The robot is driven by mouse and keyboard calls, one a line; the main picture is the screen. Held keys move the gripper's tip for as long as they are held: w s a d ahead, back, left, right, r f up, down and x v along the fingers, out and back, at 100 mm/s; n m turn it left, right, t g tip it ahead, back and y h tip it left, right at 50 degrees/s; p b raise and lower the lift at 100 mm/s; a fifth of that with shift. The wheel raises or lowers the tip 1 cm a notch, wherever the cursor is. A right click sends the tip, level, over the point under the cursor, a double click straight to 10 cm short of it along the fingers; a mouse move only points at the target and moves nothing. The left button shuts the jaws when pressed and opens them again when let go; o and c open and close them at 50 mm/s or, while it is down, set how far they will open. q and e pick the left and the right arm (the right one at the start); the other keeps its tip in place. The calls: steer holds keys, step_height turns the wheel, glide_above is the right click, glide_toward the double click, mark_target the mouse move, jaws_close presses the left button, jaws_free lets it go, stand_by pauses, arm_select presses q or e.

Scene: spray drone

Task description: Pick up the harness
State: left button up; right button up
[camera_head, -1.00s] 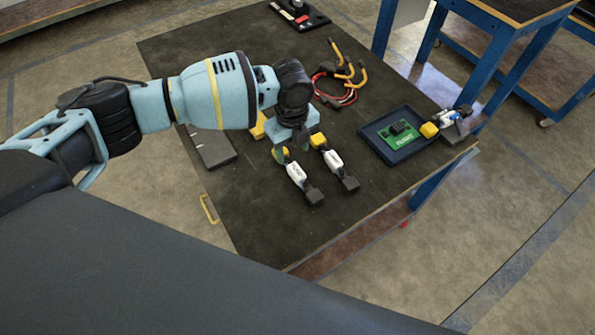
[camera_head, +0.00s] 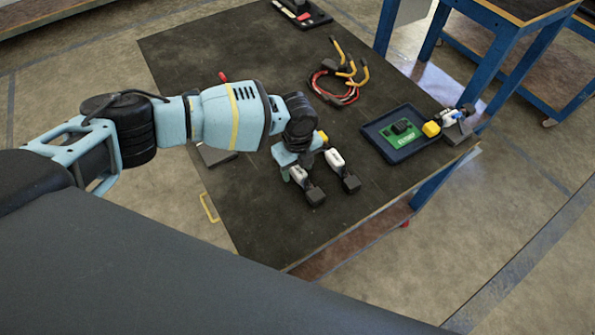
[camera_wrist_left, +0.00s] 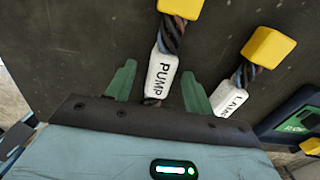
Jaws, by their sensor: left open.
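Two short cables, each with a yellow connector, a white label and a black end, lie side by side on the dark table top. The PUMP cable (camera_head: 298,175) is the left one; it also shows in the left wrist view (camera_wrist_left: 163,72). The LAMP cable (camera_head: 336,159) lies to its right and shows in the left wrist view (camera_wrist_left: 232,98). My left gripper (camera_head: 287,168) is open over the PUMP cable. In the left wrist view its green fingers (camera_wrist_left: 158,90) stand on either side of the PUMP label, apart from it. The right gripper is out of view.
A dark tray (camera_head: 403,148) with a green board stands right of the cables. Another cable with a yellow connector (camera_head: 431,129) lies beside it at the table's right edge. A red and black cable bundle (camera_head: 335,92) with orange ends lies behind. The table's near part is clear.

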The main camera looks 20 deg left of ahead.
mark_target(301, 172)
arm_select(q)
steer(key=shift+c, duration=0.2)
steer(key=c, duration=1.1)
steer(key=shift+r, duration=0.1)
steer(key=shift+r, duration=0.5)
step_height(301, 172, up, 2)
steer(key=shift+r, duration=0.1)
steer(key=shift+s+d+r, duration=0.2)
steer(key=shift+s+d, duration=0.15)
steer(key=shift+d, duration=0.3)
steer(key=s+d, duration=0.2)
steer(key=d, duration=0.2)
steer(key=s+d+r, duration=0.1)
steer(key=s+d, duration=0.2)
steer(key=d, duration=0.1)
steer(key=s+d, duration=0.2)
steer(key=d, duration=0.2)
steer(key=shift+s+d+r, duration=0.2)
steer(key=shift+s+d, duration=0.05)
steer(key=shift+s, duration=0.05)
